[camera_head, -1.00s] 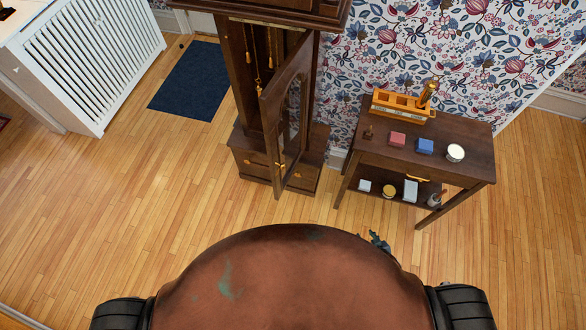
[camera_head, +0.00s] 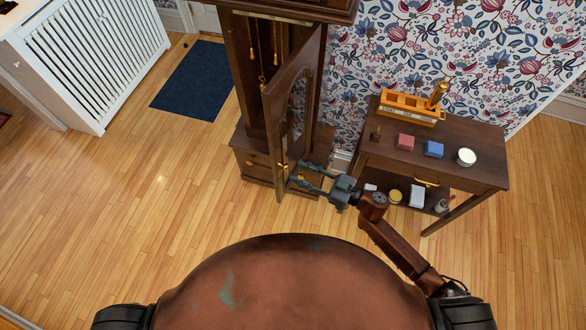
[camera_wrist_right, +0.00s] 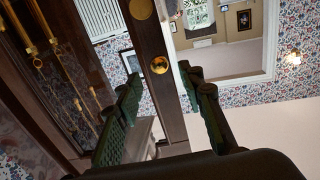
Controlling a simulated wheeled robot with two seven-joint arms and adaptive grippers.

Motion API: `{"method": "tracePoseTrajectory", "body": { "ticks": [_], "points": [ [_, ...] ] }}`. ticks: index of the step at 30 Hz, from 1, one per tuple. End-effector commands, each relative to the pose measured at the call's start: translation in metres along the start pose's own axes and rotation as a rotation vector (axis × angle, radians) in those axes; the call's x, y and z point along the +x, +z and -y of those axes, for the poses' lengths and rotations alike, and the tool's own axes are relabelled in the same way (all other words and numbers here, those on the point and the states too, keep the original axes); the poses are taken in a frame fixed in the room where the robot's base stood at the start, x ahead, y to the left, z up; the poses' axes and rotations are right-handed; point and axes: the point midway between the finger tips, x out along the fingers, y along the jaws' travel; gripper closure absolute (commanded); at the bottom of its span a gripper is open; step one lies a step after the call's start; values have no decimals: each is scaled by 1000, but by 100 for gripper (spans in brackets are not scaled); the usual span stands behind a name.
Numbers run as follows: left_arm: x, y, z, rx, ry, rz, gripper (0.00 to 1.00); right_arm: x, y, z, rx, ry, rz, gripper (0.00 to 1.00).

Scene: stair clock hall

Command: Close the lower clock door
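The lower clock door (camera_head: 291,105) is a tall dark wooden door with a glass pane. It stands ajar, swung out from the clock case (camera_head: 240,75). In the right wrist view its edge (camera_wrist_right: 168,105) runs between my fingers, with a round brass knob (camera_wrist_right: 160,65) on it. My right gripper (camera_head: 299,173) is open at the low part of the door, with its fingers spread; in the wrist view the fingertips (camera_wrist_right: 160,76) lie to either side of the door edge. I cannot tell whether they touch it. My left gripper is out of view.
A dark side table (camera_head: 465,165) stands right of the clock, with small boxes and an orange holder (camera_head: 410,108) on it. My right forearm passes close in front of it. A white radiator cover (camera_head: 95,60) and blue mat (camera_head: 195,80) are at left. The floor in front is clear.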

Motion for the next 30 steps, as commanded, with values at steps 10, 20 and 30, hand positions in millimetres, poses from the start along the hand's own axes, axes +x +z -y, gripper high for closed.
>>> {"method": "tracePoseTrajectory", "body": {
  "ticks": [10, 20, 30],
  "points": [
    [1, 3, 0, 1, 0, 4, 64, 35, 0, 0, 0, 1, 0, 64],
    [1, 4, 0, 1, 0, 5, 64, 35, 1, 0, 0, 2, 1, 69],
    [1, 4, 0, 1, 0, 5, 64, 35, 1, 0, 1, 2, 1, 93]
  ]
}}
